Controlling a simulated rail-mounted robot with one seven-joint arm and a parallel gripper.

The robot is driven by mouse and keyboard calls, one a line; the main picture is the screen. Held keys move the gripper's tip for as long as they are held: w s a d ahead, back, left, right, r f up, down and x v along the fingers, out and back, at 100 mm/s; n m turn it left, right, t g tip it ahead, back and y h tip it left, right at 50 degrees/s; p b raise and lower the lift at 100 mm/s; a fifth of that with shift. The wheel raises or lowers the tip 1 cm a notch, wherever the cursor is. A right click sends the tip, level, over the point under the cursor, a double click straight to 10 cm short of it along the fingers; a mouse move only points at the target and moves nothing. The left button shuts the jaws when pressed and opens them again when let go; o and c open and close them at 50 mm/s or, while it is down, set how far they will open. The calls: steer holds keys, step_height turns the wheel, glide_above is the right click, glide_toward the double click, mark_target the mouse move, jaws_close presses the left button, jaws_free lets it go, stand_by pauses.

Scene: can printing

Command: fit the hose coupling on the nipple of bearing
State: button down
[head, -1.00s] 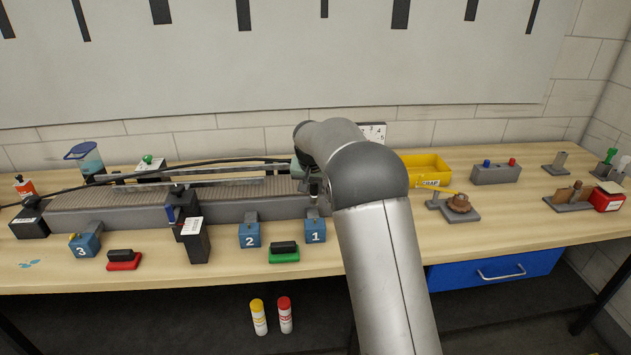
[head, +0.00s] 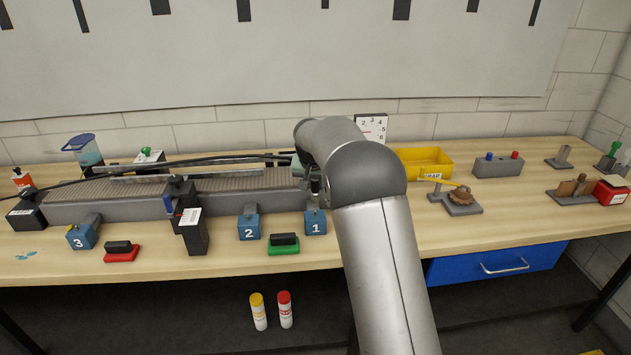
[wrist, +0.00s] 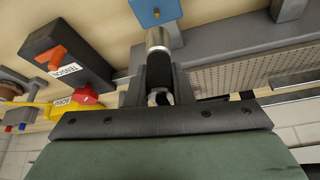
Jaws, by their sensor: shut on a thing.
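My gripper (wrist: 160,88) is shut on the hose coupling (wrist: 160,68), a black cylinder with a silver collar at its far end. In the wrist view the collar meets or overlaps the edge of a blue bearing block (wrist: 153,10). The nipple is hidden, so I cannot tell whether the coupling sits on it. In the head view my gripper (head: 314,186) is just above bearing 1 (head: 316,224), partly hidden by my arm. Bearing 2 (head: 249,227) and bearing 3 (head: 82,234) stand along the conveyor front.
The conveyor (head: 130,206) runs behind the bearings. A black hose (head: 205,160) passes above it towards my gripper. A green-based block (head: 284,245) stands between bearings 1 and 2. A yellow scrap bin (head: 425,162) and a box with an orange switch (wrist: 65,58) are nearby.

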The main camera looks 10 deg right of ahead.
mark_target(316, 197)
steer(key=shift+f+b, duration=0.6)
steer(key=shift+f, duration=0.65)
steer(key=shift+f+b, duration=1.25)
steer(key=shift+f, duration=0.15)
stand_by(0.9)
steer(key=c, duration=1.2)
jaws_free()
steer(key=shift+r, duration=0.15)
steer(key=b+v, duration=0.2)
steer(key=v, duration=1.5)
steer(key=shift+s+r, duration=0.1)
